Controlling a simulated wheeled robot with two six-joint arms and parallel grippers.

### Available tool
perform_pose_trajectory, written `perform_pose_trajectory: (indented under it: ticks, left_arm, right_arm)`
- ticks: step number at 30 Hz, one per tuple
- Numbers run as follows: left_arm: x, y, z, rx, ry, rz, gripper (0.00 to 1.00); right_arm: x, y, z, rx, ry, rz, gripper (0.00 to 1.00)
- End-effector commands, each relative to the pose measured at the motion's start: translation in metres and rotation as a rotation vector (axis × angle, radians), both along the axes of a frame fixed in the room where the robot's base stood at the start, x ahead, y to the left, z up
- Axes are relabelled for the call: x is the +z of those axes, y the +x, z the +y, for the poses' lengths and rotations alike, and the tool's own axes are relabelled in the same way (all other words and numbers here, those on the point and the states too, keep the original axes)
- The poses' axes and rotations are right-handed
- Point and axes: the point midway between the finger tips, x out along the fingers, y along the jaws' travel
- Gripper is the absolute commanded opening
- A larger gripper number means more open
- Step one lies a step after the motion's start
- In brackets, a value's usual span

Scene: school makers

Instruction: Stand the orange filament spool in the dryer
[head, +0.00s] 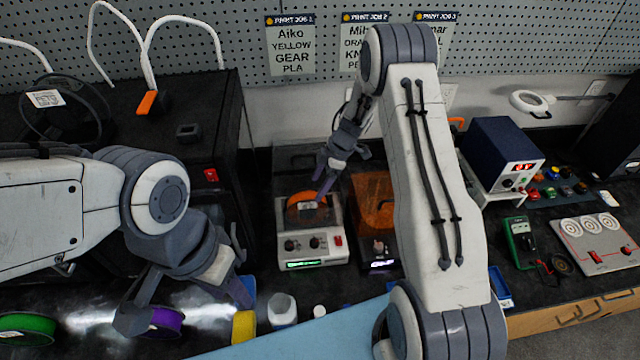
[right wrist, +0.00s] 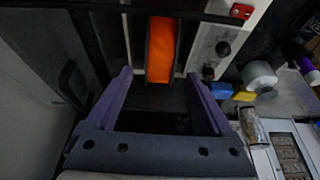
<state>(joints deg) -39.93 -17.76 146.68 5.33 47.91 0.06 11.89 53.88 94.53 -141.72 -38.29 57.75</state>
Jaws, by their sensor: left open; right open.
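The orange filament spool (head: 303,212) stands on edge in the white dryer (head: 283,236), with its upper part showing above the dryer body. A dark, see-through lid appears raised behind it. My right gripper (head: 342,174) is open just above and behind the spool. In the right wrist view the orange spool (right wrist: 161,48) lies straight ahead of the spread fingertips, apart from them and upright in the slot. The dryer's white face (right wrist: 213,45) shows beside it. My left gripper (head: 188,305) is open and empty over the front left of the bench. The spool's lower part is hidden.
An orange-windowed box (head: 373,206) stands close right of the dryer. Green (head: 28,328) and purple (head: 166,321) spools, a yellow block (head: 244,327) and a white container (head: 282,309) lie at the front left. A blue power unit (head: 500,150) stands right.

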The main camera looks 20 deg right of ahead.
Motion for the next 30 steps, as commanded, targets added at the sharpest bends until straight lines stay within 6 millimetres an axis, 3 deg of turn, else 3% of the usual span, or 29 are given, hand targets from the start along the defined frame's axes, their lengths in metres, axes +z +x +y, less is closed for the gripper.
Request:
perform_pose_trajectory:
  ticks: [4,7,12,14,17,20,23,30]
  left_arm:
    - [-0.002,0.000,0.000,0.001,0.000,0.000,0.42]
    - [-0.002,0.000,0.000,0.000,0.000,0.000,0.42]
    - [-0.002,0.000,0.000,0.000,0.000,0.000,0.42]
    - [-0.002,0.000,0.000,0.000,0.000,0.000,0.42]
    - [-0.002,0.000,0.000,0.000,0.000,0.000,0.42]
    - [-0.002,0.000,0.000,0.000,0.000,0.000,0.42]
    - [-0.002,0.000,0.000,0.000,0.000,0.000,0.42]
    - [-0.002,0.000,0.000,0.000,0.000,0.000,0.42]
  right_arm:
    - [0.015,0.005,0.004,-0.010,0.002,-0.027,0.86]
    - [0.042,0.024,0.027,-0.048,0.008,-0.122,0.86]
    - [0.122,0.057,0.083,-0.211,0.001,-0.370,0.86]
    - [0.151,0.057,0.098,-0.288,-0.013,-0.438,0.86]
    - [0.189,0.040,0.113,-0.421,-0.047,-0.498,0.86]
    - [0.215,0.003,0.121,-0.548,-0.090,-0.494,0.86]
    - [0.227,-0.051,0.125,-0.658,-0.138,-0.425,0.86]
    - [0.220,-0.222,0.137,-0.761,-0.230,-0.059,0.86]
